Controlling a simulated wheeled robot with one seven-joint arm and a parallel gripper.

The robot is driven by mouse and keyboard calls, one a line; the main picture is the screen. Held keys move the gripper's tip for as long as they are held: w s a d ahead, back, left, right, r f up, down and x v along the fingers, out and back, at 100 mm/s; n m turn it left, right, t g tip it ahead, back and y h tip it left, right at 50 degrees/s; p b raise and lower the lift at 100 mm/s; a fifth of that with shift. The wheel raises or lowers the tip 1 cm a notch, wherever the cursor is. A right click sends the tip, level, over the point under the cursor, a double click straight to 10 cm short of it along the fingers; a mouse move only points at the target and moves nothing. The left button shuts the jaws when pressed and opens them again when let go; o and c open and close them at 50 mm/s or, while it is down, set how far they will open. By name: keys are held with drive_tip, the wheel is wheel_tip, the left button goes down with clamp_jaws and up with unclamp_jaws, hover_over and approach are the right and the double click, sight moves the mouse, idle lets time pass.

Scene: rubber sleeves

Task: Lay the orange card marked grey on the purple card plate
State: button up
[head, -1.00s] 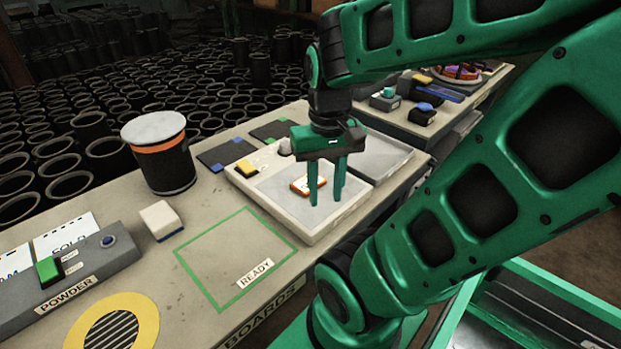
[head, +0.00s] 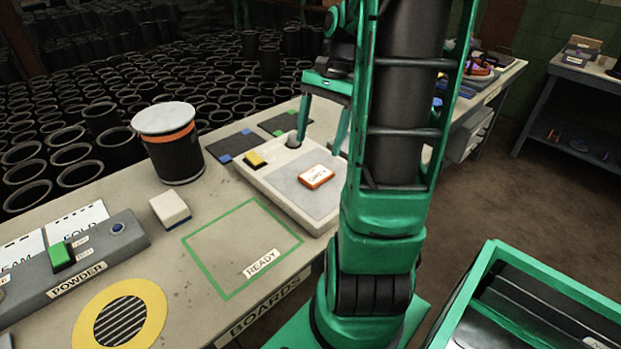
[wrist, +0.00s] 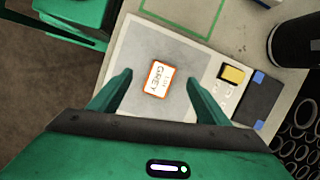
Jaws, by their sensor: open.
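The orange-edged card (head: 315,176) with a white face lies flat on the grey pad of a pale tray-like unit (head: 330,222). In the wrist view the card (wrist: 158,78) reads "GREY". My gripper (head: 320,146) is open and empty, above the unit's far side in the head view. In the wrist view the card shows between the two spread fingers, apart from both. I cannot make out a purple card plate; small purple and orange things (head: 482,69) show at the far end of the bench, partly behind my arm.
A yellow block (head: 255,158) and a grey knob sit on the unit's left edge. Dark mats (head: 228,146) lie behind it. A black canister (head: 170,150), a white block (head: 170,209) and a bare green-outlined READY square (head: 240,240) are left. Another table (head: 585,75) stands far right.

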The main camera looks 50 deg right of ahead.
drive_tip(key=w+d+f+m+y, duration=0.1)
drive_tip(key=w+d+m, duration=0.15)
drive_tip(key=d, duration=0.25)
approach(313, 175)
drive_tip(key=shift+d+x, duration=0.2)
drive_tip(key=shift+x, duration=0.95)
drive_tip(key=shift+t, duration=0.3)
drive_tip(key=shift+s+a+x, duration=0.1)
drive_tip(key=shift+s+x, duration=0.05)
drive_tip(key=shift+x, duration=1.25)
drive_tip(key=shift+s+a+x, duration=0.1)
drive_tip(key=shift+x, duration=1.3)
drive_tip(key=c, duration=1.2)
drive_tip(key=shift+r, duration=0.15)
drive_tip(key=shift+c, duration=0.2)
